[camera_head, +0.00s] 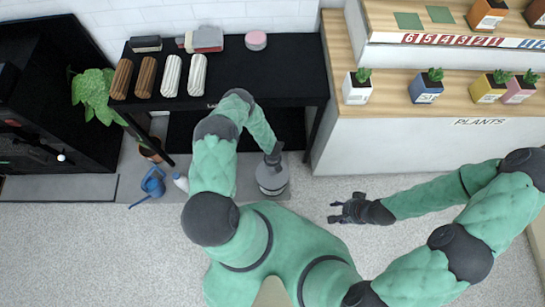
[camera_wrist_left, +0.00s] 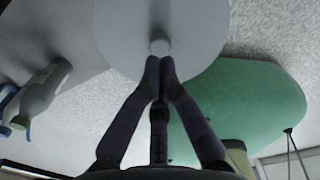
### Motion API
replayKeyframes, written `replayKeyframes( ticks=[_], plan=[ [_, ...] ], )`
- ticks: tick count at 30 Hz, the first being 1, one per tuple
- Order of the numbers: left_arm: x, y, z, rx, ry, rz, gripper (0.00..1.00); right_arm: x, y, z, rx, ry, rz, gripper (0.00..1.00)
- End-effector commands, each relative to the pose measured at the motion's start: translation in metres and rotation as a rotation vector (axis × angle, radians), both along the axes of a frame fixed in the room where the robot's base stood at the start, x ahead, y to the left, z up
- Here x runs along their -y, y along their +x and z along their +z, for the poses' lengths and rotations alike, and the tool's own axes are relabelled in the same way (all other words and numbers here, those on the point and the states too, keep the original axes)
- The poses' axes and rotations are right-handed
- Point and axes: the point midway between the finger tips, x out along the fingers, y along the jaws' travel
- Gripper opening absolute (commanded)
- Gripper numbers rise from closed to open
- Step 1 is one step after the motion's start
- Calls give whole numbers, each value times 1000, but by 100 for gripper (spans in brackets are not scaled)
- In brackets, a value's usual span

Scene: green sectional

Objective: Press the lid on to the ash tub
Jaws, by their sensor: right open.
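The grey ash tub (camera_head: 272,188) stands on the floor just in front of the black shelf. Its pale round lid (camera_wrist_left: 205,30) with a small white knob (camera_wrist_left: 160,46) fills the top of the left wrist view. My left gripper (camera_head: 275,155) points down at the lid. In the left wrist view its fingertips (camera_wrist_left: 160,64) are together right at the knob, with the knob showing just beyond them. Whether the lid sits flush on the rim is hidden. My right gripper (camera_head: 338,211) is open and empty over the bare floor, right of the tub.
A white bottle (camera_head: 181,182) and blue watering can (camera_head: 152,186) stand left of the tub. The black shelf (camera_head: 255,72) is behind, the white plant counter (camera_head: 400,140) behind right. The speckled floor in front is clear.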

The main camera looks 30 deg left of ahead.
Motion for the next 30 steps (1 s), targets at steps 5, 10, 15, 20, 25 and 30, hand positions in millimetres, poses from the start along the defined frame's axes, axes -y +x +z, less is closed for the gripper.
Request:
replayKeyframes(
  ticks=[5, 10, 15, 20, 25, 30],
  plan=[
    [0, 0, 0, 0, 0, 0, 0, 0, 0, 0, 0, 0, 0, 50],
    [0, 0, 0, 0, 0, 0, 0, 0, 0, 0, 0, 0, 0, 50],
    [0, 0, -2, 0, 0, 0, 0, 0, 0, -1, 0, 0, 0, 50],
    [0, 0, -4, 0, 0, 0, 0, 0, 0, -4, 0, 0, 0, 50],
    [0, 0, -6, 0, 0, 0, 0, 0, 0, -6, 0, 0, 0, 50],
    [0, 0, -8, 0, 0, 0, 0, 0, 0, -8, 0, 0, 0, 50]
  ],
)
